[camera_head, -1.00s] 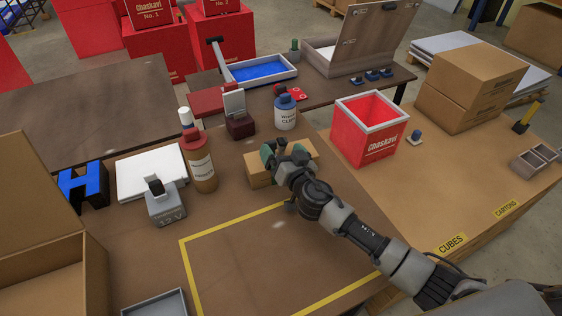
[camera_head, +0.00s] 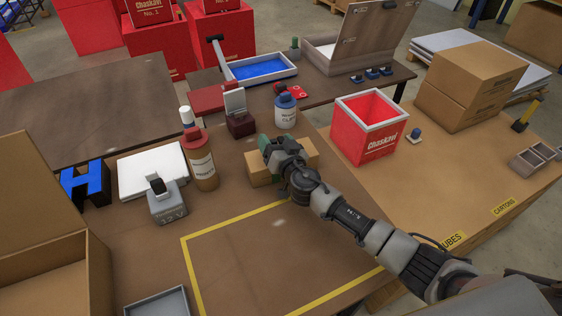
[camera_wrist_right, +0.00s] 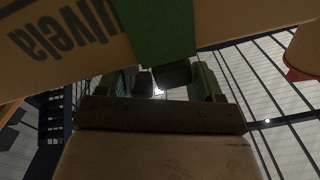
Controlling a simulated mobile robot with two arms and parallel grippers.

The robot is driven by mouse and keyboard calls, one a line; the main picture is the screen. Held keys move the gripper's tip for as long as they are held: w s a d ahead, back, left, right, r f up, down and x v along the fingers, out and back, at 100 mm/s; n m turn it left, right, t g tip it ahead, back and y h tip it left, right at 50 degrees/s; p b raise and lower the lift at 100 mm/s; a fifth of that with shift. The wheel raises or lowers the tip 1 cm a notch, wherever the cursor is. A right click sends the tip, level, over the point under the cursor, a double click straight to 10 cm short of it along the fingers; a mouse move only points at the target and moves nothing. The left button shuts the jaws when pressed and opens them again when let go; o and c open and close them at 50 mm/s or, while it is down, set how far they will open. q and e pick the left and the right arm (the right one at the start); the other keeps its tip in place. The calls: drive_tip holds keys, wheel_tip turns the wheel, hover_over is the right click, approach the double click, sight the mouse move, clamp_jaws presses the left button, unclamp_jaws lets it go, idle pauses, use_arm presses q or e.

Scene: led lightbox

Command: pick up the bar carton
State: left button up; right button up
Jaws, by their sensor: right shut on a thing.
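The bar carton (camera_head: 261,174) is a long brown cardboard box on the brown table, just behind the yellow-taped area. In the right wrist view the carton (camera_wrist_right: 60,42) fills the top, with dark printed lettering and a green band. My right gripper (camera_head: 271,147) is at the middle of the carton and shut on it. Its fingers (camera_wrist_right: 163,78) show dark below the carton in the wrist view; the contact itself is partly hidden. I cannot tell whether the carton is clear of the table. My left gripper is not in view.
A brown bottle (camera_head: 202,165) stands left of the carton, and a white-and-blue bottle (camera_head: 286,112) behind it. A red open box (camera_head: 366,145) stands to the right. The yellow-taped area (camera_head: 270,260) in front is empty. An open cardboard box (camera_head: 75,270) is at left.

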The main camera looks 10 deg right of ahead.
drive_tip(key=c, duration=0.4)
drive_tip(key=shift+d, duration=0.1)
drive_tip(key=shift+c, duration=0.2)
drive_tip(key=shift+r, duration=0.15)
